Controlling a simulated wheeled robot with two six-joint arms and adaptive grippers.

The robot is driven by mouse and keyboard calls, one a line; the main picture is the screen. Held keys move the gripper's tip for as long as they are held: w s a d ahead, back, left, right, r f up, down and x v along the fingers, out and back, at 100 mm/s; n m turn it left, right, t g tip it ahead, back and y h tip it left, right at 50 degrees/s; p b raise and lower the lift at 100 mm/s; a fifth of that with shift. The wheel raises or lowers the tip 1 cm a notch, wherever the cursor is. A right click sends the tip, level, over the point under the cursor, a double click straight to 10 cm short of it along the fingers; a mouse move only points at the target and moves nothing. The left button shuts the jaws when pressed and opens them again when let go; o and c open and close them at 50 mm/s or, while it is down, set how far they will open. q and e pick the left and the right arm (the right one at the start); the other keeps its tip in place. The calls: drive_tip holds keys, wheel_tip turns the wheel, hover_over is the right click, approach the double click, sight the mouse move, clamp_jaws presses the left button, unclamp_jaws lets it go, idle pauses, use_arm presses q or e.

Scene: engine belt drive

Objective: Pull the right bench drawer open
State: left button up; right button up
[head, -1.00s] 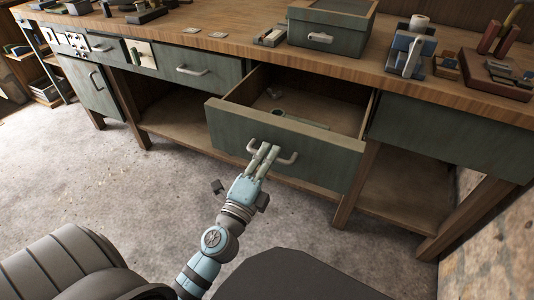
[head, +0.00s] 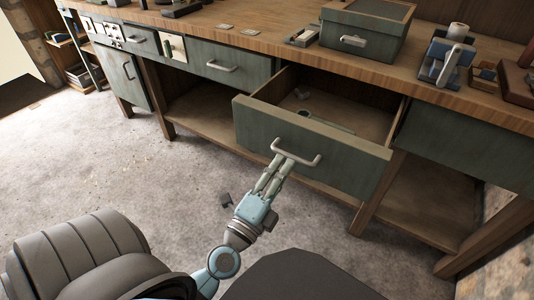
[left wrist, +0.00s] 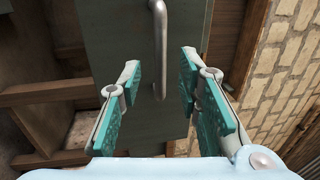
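The right bench drawer (head: 310,148) has a dark green front and stands well open below the bench top; its inside shows. Its metal bar handle (head: 312,162) is on the middle of the front. My left gripper (head: 278,172) is just below and in front of the handle. In the left wrist view the fingers (left wrist: 160,80) stand apart with nothing held, and the handle (left wrist: 160,45) lies ahead, in line with the gap between them. A small gap seems to separate the fingertips from the handle. My right gripper is not in view.
A few small items (head: 325,124) lie inside the drawer. A closed green drawer (head: 232,65) is to its left. The concrete floor (head: 130,170) in front is clear.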

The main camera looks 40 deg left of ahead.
use_arm(q)
drive_tip(key=v, duration=0.7)
